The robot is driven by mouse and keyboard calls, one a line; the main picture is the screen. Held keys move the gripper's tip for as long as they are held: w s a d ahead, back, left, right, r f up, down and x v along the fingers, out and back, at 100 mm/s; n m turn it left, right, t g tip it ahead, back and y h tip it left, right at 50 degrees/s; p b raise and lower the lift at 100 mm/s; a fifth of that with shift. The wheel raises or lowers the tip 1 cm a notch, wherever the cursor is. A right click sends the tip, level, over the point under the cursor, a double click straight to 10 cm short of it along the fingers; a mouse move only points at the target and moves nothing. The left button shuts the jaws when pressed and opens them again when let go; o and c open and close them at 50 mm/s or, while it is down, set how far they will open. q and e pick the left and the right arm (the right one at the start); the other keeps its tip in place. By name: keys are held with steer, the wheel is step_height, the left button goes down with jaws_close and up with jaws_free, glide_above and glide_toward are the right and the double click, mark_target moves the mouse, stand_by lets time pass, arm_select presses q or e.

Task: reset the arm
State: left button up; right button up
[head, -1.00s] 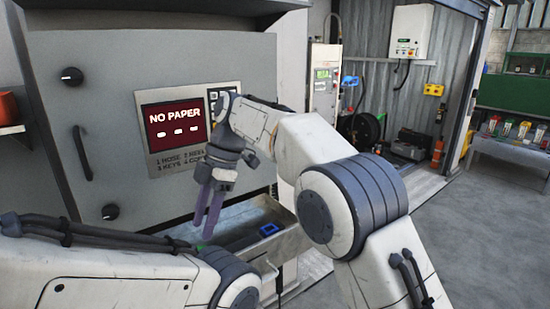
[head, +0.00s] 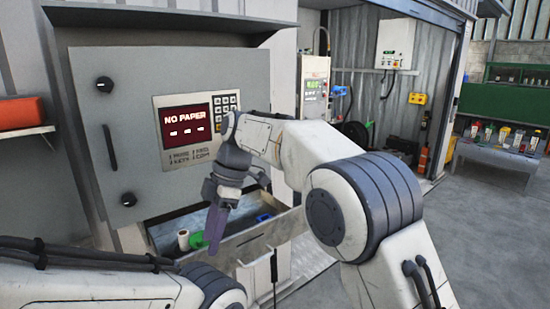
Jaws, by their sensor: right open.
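My right arm reaches in from the lower right, and its gripper (head: 216,225) hangs fingers down over the front of an open metal drawer (head: 245,243). The right gripper is open, with nothing seen between its purple fingers. Behind it is a grey cabinet (head: 235,75) with a red screen (head: 186,122) reading "NO PAPER" and a keypad beside it. My left arm crosses the lower left corner; its gripper is out of the picture.
The drawer holds a white roll (head: 183,240), a green thing (head: 197,240) and a blue frame (head: 264,218). A red box (head: 22,112) sits on a shelf at left. A table (head: 500,155) with colourful items stands at right. The floor at right is clear.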

steer(key=s+d+f+m+t+h, duration=0.1)
steer(key=d+f+m, duration=0.3)
steer(key=d+m, duration=0.3)
steer(key=s+d+f+m+t, duration=0.1)
steer(key=d+f+m, duration=0.3)
steer(key=d, duration=0.5)
steer(key=s+d+f+m+t+h, duration=0.1)
steer(key=d+f+m+t, duration=0.1)
steer(key=d+f+m, duration=0.35)
steer(key=s+d+f+m+h, duration=0.1)
steer(key=s+d+f+m, duration=0.2)
steer(key=s+d+m, duration=0.55)
steer(key=s+a+r+n+g, duration=0.1)
steer(key=s+a+r+n, duration=0.1)
steer(key=s+a+n, duration=0.2)
steer(key=s+a+r+n+g, duration=0.1)
steer(key=s+a+r+n, duration=0.2)
steer(key=s+a+n, duration=0.2)
steer(key=s+a, duration=0.3)
steer(key=s, duration=0.2)
steer(key=shift+r+y, duration=0.3)
steer(key=shift+r, duration=0.05)
